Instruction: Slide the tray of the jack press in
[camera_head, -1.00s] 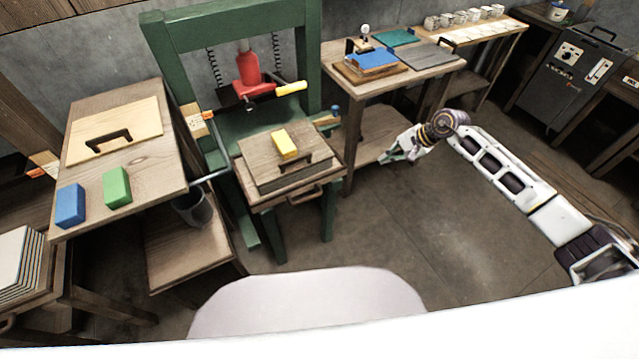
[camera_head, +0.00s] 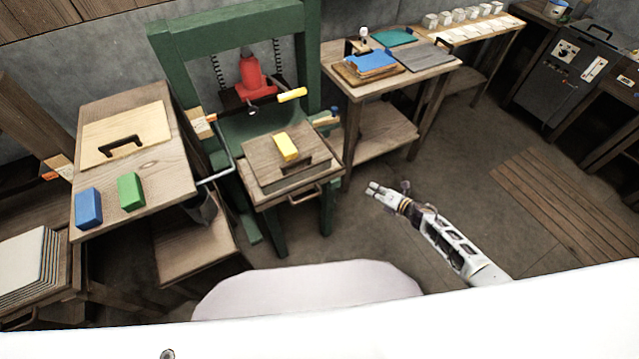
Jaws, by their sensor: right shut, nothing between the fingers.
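The jack press has a green frame (camera_head: 312,60) and a red jack (camera_head: 252,78) with a yellow-ended lever. Its wooden tray (camera_head: 270,196) sticks out at the front, with a handle (camera_head: 304,195) on its front edge. On the tray lies a wooden board (camera_head: 262,158) with a dark handle and a yellow block (camera_head: 286,146) on top. My right gripper (camera_head: 372,189) is shut and empty, in the air to the right of the tray and apart from it. My left gripper is not in view.
Left of the press, a table (camera_head: 180,185) holds a board with a black handle, a blue block (camera_head: 88,208) and a green block (camera_head: 131,191). A side table (camera_head: 430,65) with blue sheets stands behind right. The floor right of the press is clear.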

